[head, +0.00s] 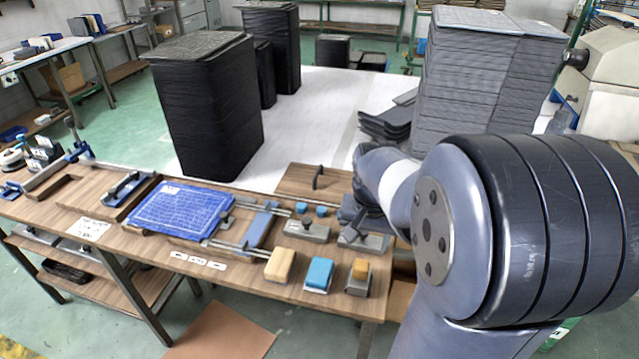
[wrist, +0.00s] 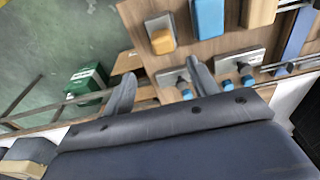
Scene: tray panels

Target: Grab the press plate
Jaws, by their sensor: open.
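No part is plainly marked as the press plate. A flat wooden board with a dark upright handle (head: 298,181) lies at the back right of the workbench in the head view, and I cannot tell whether it is the press plate. My gripper shows in the wrist view (wrist: 161,78) with its two grey fingers apart and nothing between them. It hangs over the right end of the bench, near the grey metal clamp plates (head: 306,232). One of these plates, with a blue-tipped clamp (wrist: 176,82), shows just beyond the fingers. In the head view my arm hides most of the gripper.
A blue gridded mat (head: 180,210) lies mid-bench. Tan (head: 280,265), blue (head: 319,274) and yellow-topped (head: 359,272) blocks line the front edge. Tall black stacks (head: 208,110) and a grey stack (head: 475,80) stand behind. A green box (wrist: 88,80) is on the floor.

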